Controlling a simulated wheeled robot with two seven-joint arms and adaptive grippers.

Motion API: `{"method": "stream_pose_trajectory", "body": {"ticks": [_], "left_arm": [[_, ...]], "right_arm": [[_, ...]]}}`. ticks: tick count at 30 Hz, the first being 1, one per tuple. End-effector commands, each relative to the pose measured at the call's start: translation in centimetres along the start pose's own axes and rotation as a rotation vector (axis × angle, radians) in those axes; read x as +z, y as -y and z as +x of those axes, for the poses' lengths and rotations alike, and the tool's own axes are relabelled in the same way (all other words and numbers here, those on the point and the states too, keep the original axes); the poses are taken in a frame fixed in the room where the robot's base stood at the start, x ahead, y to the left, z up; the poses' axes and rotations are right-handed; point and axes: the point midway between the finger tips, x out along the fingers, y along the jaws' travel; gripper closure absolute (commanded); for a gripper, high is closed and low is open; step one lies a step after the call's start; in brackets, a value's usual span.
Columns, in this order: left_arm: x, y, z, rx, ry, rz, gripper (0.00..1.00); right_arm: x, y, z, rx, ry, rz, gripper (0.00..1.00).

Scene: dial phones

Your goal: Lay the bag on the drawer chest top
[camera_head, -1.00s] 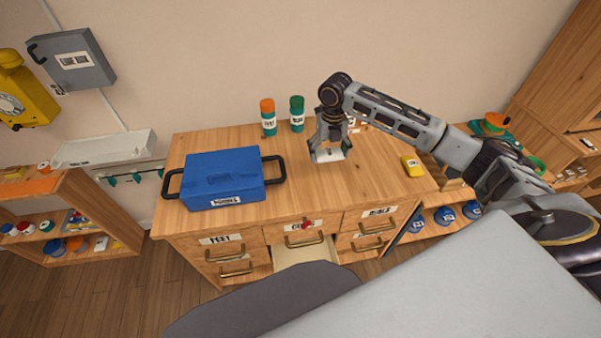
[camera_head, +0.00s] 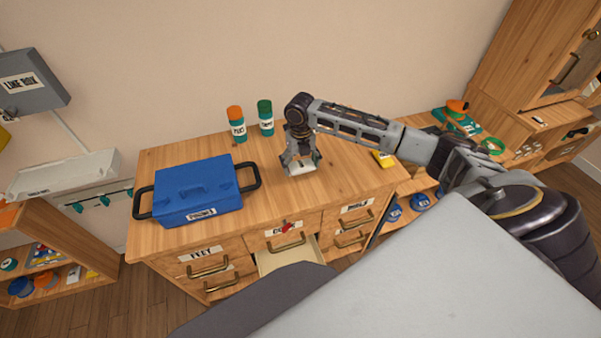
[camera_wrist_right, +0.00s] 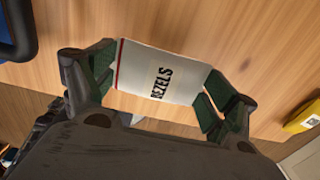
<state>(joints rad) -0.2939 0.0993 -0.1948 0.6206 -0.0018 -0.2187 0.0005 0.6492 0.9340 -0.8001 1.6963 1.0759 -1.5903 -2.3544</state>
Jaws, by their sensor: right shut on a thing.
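The bag is a small white packet with a red edge, marked BEZELS, and it shows in the right wrist view (camera_wrist_right: 160,75). My right gripper (camera_wrist_right: 160,80) is shut on it, with the dark green finger pads at its two sides. In the head view the right gripper (camera_head: 301,163) is low over the wooden drawer chest top (camera_head: 330,180) with the white bag (camera_head: 299,169) between its fingers. I cannot tell whether the bag touches the top. My left gripper is not in view.
A blue toolbox (camera_head: 198,190) stands left on the chest top. Orange-capped (camera_head: 237,126) and green-capped (camera_head: 266,120) bottles stand at the back. A yellow packet (camera_head: 383,159) lies at the right. A lower middle drawer (camera_head: 284,256) is pulled out.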

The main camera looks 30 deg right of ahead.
Motion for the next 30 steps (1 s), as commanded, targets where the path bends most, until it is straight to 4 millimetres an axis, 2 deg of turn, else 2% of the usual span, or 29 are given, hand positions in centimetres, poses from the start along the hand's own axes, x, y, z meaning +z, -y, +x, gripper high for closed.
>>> {"method": "stream_pose_trajectory", "body": {"ticks": [9, 12, 27, 28, 30], "left_arm": [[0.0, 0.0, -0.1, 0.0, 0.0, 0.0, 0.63], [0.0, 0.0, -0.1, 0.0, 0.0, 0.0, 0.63], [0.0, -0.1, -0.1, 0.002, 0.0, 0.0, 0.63], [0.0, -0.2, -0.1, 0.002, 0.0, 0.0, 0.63], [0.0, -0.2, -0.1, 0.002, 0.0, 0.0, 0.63]], "right_arm": [[-0.1, 0.0, 3.7, 0.0, -0.002, 0.0, 0.38], [-0.1, 0.0, 4.3, -0.001, -0.001, 0.0, 0.38], [-0.1, 0.0, 4.8, 0.0, -0.001, -0.001, 0.38], [-0.1, 0.0, 4.7, 0.0, -0.001, -0.001, 0.1], [-0.1, 0.0, 4.7, 0.0, -0.001, -0.001, 0.01]]}}
